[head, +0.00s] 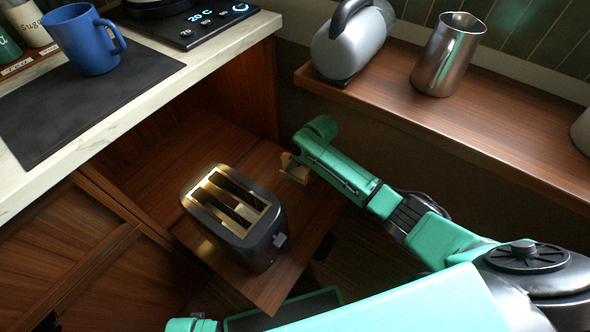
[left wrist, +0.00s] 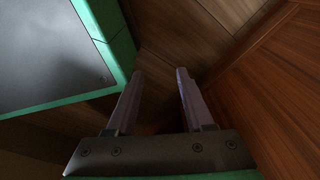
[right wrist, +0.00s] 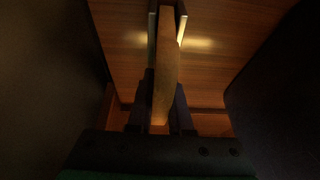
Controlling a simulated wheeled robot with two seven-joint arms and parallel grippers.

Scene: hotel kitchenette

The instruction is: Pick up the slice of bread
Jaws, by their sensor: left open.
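The slice of bread (head: 294,168) is a small tan piece at my right gripper, just to the right of the toaster and above the wooden pull-out board. In the right wrist view the slice (right wrist: 166,65) is seen edge-on, upright between the two fingers, which press on it from both sides. My right gripper (right wrist: 167,20) is shut on it; in the head view its fingers are mostly hidden by the wrist. My left gripper (left wrist: 160,78) is open and empty in the left wrist view, facing wooden panels.
The black toaster (head: 262,256) with two slots stands on the wooden board (head: 289,274). A counter with a blue mug (head: 89,42) is at upper left. A wooden shelf (head: 520,143) holds a kettle (head: 352,50) and a metal pitcher (head: 447,58).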

